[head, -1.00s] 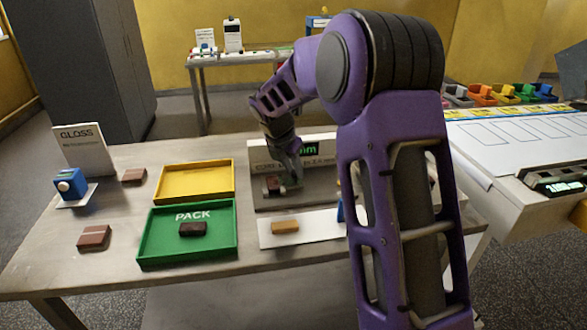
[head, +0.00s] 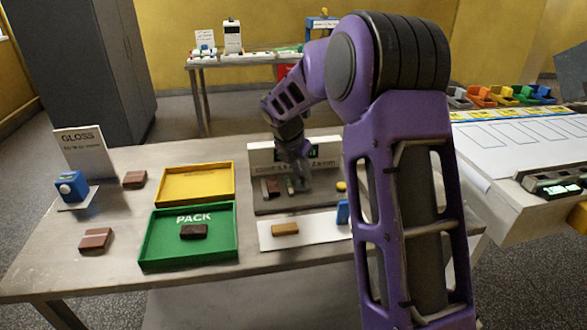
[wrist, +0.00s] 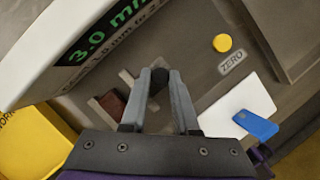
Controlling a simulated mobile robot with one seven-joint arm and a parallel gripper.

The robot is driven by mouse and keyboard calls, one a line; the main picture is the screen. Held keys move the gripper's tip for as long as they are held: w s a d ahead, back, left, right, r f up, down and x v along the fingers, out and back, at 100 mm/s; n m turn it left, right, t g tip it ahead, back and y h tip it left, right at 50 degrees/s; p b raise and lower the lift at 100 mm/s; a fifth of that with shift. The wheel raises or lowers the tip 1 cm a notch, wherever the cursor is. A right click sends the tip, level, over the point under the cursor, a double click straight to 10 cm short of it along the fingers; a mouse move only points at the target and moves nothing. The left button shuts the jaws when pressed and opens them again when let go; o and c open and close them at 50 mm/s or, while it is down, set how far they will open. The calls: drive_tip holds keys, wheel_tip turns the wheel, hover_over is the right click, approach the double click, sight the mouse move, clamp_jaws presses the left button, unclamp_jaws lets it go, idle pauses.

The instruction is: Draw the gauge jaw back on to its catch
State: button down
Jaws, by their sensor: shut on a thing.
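The gauge (head: 262,204) is a grey plate with an upright sign behind it. In the wrist view its green display (wrist: 95,45) reads about 3.0 mm. A brown piece (head: 273,187) lies on the plate, also visible in the wrist view (wrist: 113,102). The grey gauge jaw (head: 291,186) stands to its right, with a gap between them in the head view. In the wrist view my gripper (wrist: 159,78) is shut on a dark knob, which appears to be the jaw's. The fingers hide part of the jaw, and I cannot make out the catch.
A yellow button (wrist: 222,43) sits beside a ZERO label. A white card (head: 270,238) with a tan piece (head: 285,229) and a blue part (head: 343,212) lies in front. A green PACK tray (head: 150,254) and a yellow tray (head: 163,184) stand left.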

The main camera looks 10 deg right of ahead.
drive_tip(key=shift+d+r, duration=0.2)
drive_tip(key=shift+d, duration=0.9)
drive_tip(key=shift+d+f, duration=0.2)
drive_tip(key=shift+d, duration=0.1)
drive_tip(key=c, duration=0.7)
unclamp_jaws()
drive_tip(key=shift+d, duration=0.1)
drive_tip(key=shift+o, duration=0.2)
drive_tip(key=shift+a+r, duration=0.1)
drive_tip(key=shift+a, duration=0.1)
drive_tip(key=p+v, duration=0.3)
drive_tip(key=v, duration=1.4)
drive_tip(key=shift+r, duration=0.1)
